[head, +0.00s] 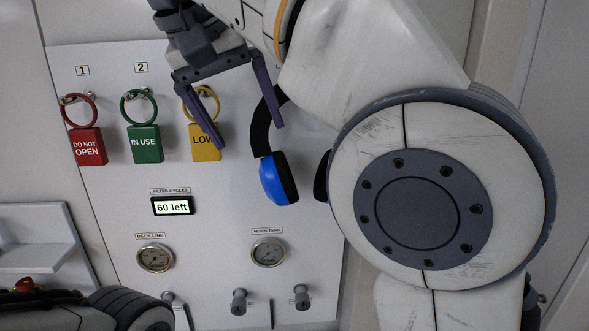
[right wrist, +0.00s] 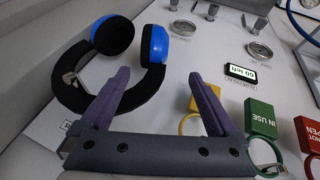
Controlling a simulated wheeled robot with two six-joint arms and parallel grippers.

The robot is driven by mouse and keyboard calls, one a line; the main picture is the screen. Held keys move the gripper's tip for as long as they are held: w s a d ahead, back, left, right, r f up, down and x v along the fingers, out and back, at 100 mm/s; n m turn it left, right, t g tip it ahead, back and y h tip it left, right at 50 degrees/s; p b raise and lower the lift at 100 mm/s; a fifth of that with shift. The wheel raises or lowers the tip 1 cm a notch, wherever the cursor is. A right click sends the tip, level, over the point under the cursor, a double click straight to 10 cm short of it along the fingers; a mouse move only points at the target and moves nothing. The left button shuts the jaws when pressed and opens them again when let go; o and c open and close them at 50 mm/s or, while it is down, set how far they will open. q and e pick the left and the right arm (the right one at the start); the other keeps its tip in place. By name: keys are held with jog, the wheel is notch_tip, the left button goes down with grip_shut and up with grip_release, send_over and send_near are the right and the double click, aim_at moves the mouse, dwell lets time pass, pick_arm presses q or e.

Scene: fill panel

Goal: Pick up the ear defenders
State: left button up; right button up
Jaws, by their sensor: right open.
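The ear defenders, with a black headband and blue-backed cups, hang against the white panel. In the head view one blue cup (head: 275,180) and part of the band show; my right arm hides much of the rest. In the right wrist view the black headband (right wrist: 73,88) curves at the left, with both cups above it. My right gripper (head: 247,135) is open and empty in front of the panel, its fingers pointing down. In the right wrist view one finger of the gripper (right wrist: 158,75) overlaps the band; I cannot tell whether they touch. My left gripper is not in view.
Red (head: 88,147), green (head: 145,144) and yellow (head: 205,147) tags hang on rings left of the ear defenders; the yellow one is partly behind my right gripper. Below are a display (head: 172,206), two gauges (head: 268,252) and knobs (head: 239,301). A pale shelf (head: 35,257) is at left.

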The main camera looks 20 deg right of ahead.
aim_at(269, 160)
jog(key=x, duration=0.2)
jog(key=shift+w+d+f, duration=0.1)
jog(key=shift+d+f, duration=0.15)
jog(key=shift+d, duration=0.05)
jog(key=shift+s+d+x, duration=0.15)
jog(key=shift+x, duration=1)
jog(key=shift+s+d+x, duration=0.1)
jog(key=shift+x, duration=1.1)
jog(key=shift+w+d+f, duration=0.1)
jog(key=shift+w+f, duration=0.05)
jog(key=shift+f, duration=0.15)
grip_shut()
jog(key=shift+r, duration=0.1)
